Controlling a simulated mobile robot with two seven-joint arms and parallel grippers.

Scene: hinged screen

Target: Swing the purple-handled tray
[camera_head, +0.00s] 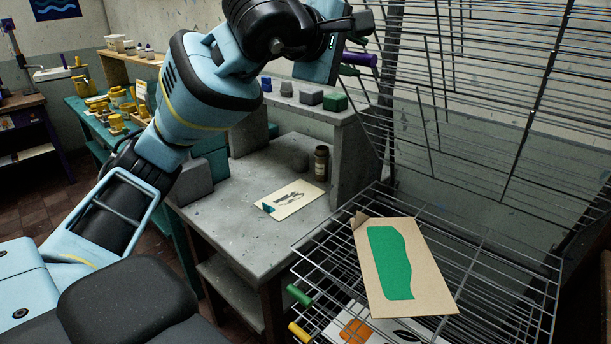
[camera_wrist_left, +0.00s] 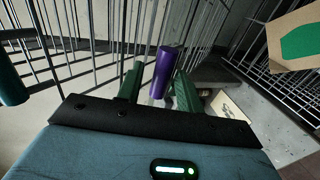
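The purple handle (camera_head: 360,60) is at the left edge of a raised wire tray (camera_head: 470,75), which stands steeply tilted at the right of the head view. My left gripper (camera_head: 349,46) is at this handle, its fingers partly hidden in the head view. In the left wrist view the purple handle (camera_wrist_left: 165,68) lies between the two green fingers (camera_wrist_left: 159,88), with a gap visible beside it, so the gripper looks open around it. My right gripper is not in view.
Lower wire trays (camera_head: 530,262) lie flat, with a green handle (camera_head: 299,295) and a yellow handle (camera_head: 299,331). A tan card with a green shape (camera_head: 425,262) lies on top.

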